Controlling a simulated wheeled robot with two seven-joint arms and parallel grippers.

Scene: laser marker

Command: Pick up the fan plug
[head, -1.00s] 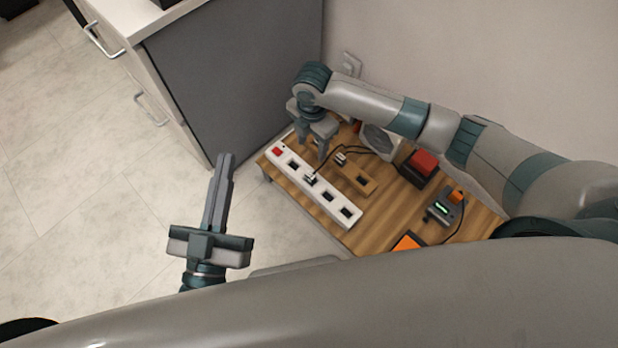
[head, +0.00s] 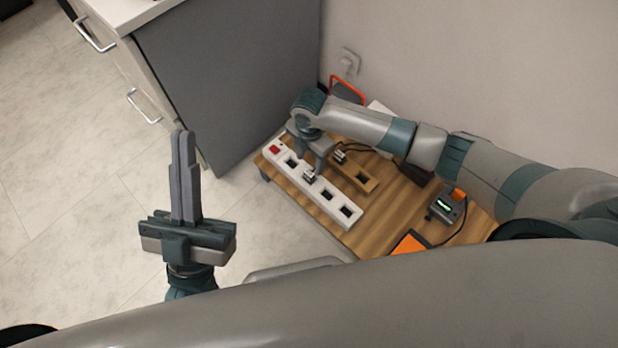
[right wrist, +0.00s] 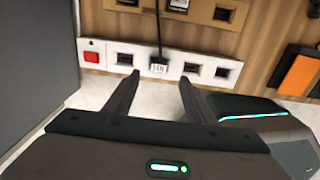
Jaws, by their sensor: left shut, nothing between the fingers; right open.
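A plug (head: 310,177) with a black cable sits in the white power strip (head: 326,203). It also shows in the right wrist view (right wrist: 158,68). A second plug (head: 339,156) is at the wooden socket block (head: 352,177). I cannot tell from their looks which is the fan plug. My right gripper (head: 307,163) is open above the strip. In the right wrist view its fingertips (right wrist: 159,80) stand either side of the strip plug, with nothing held. My left gripper (head: 183,140) is shut and empty, over the floor left of the table.
The wooden table (head: 385,220) carries a grey device with a green display (head: 446,207) and an orange item (head: 408,243). My right arm hides things at the back. A grey cabinet (head: 240,80) stands close on the left, and a wall is behind.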

